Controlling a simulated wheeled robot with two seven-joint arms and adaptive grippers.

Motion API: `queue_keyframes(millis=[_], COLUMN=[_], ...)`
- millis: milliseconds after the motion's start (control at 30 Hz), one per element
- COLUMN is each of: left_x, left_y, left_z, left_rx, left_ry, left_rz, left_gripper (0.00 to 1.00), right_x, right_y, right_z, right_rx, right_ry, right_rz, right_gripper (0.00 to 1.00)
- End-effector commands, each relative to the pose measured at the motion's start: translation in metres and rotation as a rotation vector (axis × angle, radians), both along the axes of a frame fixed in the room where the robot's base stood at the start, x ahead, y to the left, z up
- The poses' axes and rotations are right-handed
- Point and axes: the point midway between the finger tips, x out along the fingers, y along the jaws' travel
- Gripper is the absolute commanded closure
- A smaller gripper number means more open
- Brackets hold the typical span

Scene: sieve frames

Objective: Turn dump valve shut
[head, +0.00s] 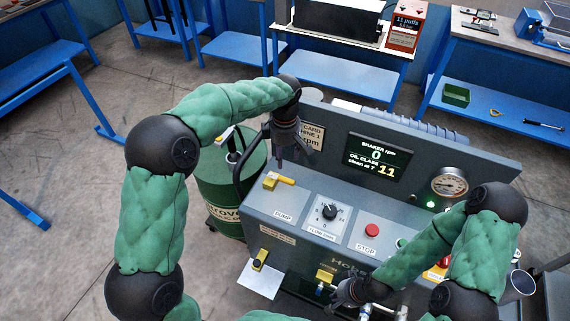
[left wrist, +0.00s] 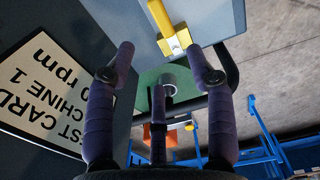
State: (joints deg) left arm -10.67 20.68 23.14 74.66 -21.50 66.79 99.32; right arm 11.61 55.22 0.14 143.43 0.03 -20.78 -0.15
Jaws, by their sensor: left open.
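The dump valve's yellow lever (head: 277,181) sits on the grey console above the DUMP label (head: 283,215), its handle pointing right. My left gripper (head: 287,157) is open and empty, fingers pointing down, above and just behind the lever and apart from it. In the left wrist view the yellow lever (left wrist: 165,25) shows at the top, beyond the spread fingertips of my left gripper (left wrist: 168,70). My right gripper (head: 347,293) is low at the console's front, beside a yellow fitting (head: 326,274); its fingers are too small to read.
The console holds a flow dial (head: 329,212), a red STOP button (head: 372,230) and a lit display (head: 378,157). A green drum (head: 225,190) stands left of it, with a dark rail between. Another yellow handle (head: 260,259) is on the front face. Blue benches stand behind.

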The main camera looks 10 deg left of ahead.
Motion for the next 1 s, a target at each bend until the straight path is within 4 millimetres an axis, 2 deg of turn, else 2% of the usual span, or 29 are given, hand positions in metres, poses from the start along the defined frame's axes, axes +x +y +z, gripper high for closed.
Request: queue_keyframes(millis=[100,200,767,867,1000], left_x=[0.001,0.000,0.000,0.000,0.000], left_y=[-0.001,-0.001,0.000,0.000,0.000], left_z=[0.013,0.019,0.021,0.027,0.049], left_rx=[0.000,0.000,0.000,0.000,0.000], left_ry=[-0.002,0.000,0.001,0.001,0.000], left_rz=[-0.001,-0.001,0.000,0.000,0.000], left_gripper=[0.46,0.46,0.46,0.46,0.46], right_x=[0.000,0.000,0.000,0.000,0.000], right_y=[0.000,0.000,0.000,0.000,0.000], right_z=[0.000,0.000,0.000,0.006,0.028], right_rx=[0.000,0.000,0.000,0.000,0.000], right_ry=[0.000,0.000,0.000,0.000,0.000], right_rz=[0.000,0.000,0.000,0.000,0.000], right_gripper=[1.00,1.00,1.00,1.00,1.00])
